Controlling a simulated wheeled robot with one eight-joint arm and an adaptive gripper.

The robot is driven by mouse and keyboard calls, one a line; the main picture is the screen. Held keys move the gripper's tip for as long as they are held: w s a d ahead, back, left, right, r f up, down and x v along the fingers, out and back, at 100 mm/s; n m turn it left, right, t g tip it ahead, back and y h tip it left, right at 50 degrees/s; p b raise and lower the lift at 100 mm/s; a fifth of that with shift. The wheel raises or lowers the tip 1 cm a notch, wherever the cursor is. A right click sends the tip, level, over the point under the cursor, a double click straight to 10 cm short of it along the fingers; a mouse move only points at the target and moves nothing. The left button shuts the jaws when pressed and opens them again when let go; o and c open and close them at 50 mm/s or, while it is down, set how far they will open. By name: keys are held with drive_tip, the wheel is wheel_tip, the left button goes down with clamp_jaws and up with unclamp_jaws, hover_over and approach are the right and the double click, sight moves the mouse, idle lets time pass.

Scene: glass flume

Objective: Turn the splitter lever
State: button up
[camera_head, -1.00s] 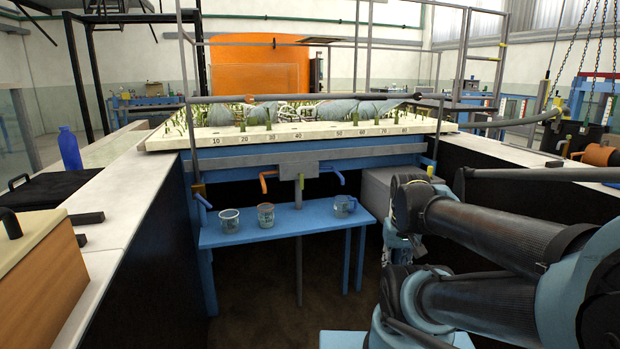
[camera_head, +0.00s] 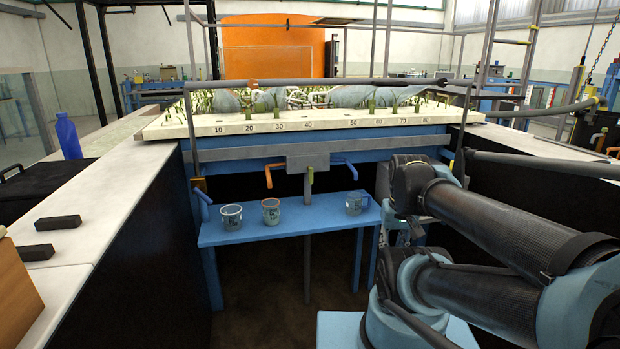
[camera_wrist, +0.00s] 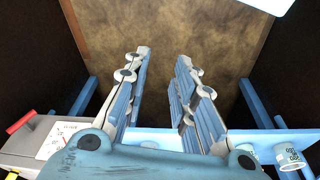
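Under the front edge of the flume bed, a grey plate (camera_head: 308,161) carries an orange handle (camera_head: 268,174) on its left, a blue handle (camera_head: 348,166) on its right and a short upright grey-green piece (camera_head: 310,178) below its middle. I cannot tell which of these is the splitter lever. In the wrist view, a red lever (camera_wrist: 20,123) sits on a grey box with a white dial (camera_wrist: 62,137) at the left. My gripper (camera_wrist: 163,62) is open and empty, its fingers well apart over the floor. In the head view I cannot make out its fingers.
A blue bench (camera_head: 285,228) under the plate holds three cups: left (camera_head: 231,217), middle (camera_head: 271,211) and right (camera_head: 355,203). The long flume bed (camera_head: 300,124) lies above. A white-topped wall (camera_head: 110,205) runs along the left. The floor before the bench looks clear.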

drive_tip(key=w+a+r, duration=0.2)
drive_tip(key=w+r, duration=0.5)
drive_tip(key=w, duration=0.1)
wheel_tip(320, 180, up, 12)
drive_tip(key=t, duration=0.2)
hover_over(311, 170)
drive_tip(key=s, duration=0.5)
drive_tip(key=shift+n, duration=0.4)
drive_tip(key=x, duration=1.6)
drive_tip(key=shift+w+f, duration=0.15)
drive_tip(key=shift+f, duration=0.15)
drive_tip(key=shift+c, duration=0.4)
